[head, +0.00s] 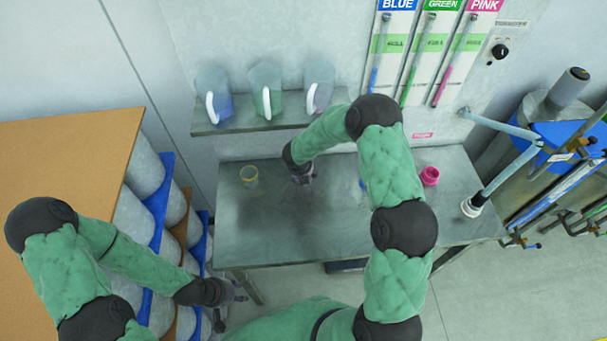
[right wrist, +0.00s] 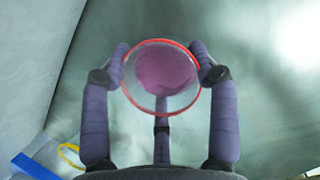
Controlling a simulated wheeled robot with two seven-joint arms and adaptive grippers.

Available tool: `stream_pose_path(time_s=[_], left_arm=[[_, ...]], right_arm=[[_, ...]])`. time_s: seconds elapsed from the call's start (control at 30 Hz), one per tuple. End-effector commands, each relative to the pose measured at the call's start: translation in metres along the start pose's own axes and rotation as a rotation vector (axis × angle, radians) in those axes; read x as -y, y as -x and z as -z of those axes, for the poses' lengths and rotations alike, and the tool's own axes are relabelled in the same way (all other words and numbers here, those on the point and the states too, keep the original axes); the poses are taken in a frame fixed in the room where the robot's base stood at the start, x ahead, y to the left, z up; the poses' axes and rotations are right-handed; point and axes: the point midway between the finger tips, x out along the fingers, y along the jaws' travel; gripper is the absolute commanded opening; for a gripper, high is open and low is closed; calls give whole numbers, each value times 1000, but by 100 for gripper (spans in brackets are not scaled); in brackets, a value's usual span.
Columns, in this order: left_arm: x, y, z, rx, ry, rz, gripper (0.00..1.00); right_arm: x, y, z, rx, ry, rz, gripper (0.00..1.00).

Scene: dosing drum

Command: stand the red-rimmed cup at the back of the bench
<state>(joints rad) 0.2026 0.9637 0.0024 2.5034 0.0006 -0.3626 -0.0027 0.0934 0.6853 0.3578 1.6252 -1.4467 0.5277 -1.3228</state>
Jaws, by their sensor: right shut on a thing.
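The red-rimmed cup (right wrist: 161,78) is clear with pink contents. It sits between the fingers of my right gripper (right wrist: 161,75), which is shut on it. In the head view my right gripper (head: 303,176) is over the back left part of the bench (head: 290,235), and the cup is mostly hidden there. I cannot tell whether the cup touches the bench. My left gripper (head: 232,293) is low, in front of the bench's left end and away from the cup; its fingers are too small and dark to read.
A yellow-rimmed cup (head: 249,174) stands on the bench left of my right gripper. A bright pink container (head: 430,176) stands towards the right. A shelf (head: 240,126) with three handled jugs is above the bench's back left. The front middle of the bench is clear.

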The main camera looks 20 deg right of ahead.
Motion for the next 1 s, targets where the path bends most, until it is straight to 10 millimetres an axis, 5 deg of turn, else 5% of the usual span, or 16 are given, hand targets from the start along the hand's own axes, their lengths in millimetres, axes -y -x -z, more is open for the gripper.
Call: stream_pose_path(time_s=[0.4, 0.43, 0.5, 1.0], left_arm=[[1, -4, 0, 0, 0, 0, 40], [1, -3, 0, 0, 0, 0, 40], [1, -3, 0, 0, 0, 0, 40], [0, 1, 0, 0, 0, 0, 40]], right_arm=[[0, -7, 2, 2, -2, 0, 26], [0, -7, 2, 1, -2, 0, 66], [0, -6, 2, 1, -2, 0, 84], [-1, 4, 0, 3, -2, -2, 84]])
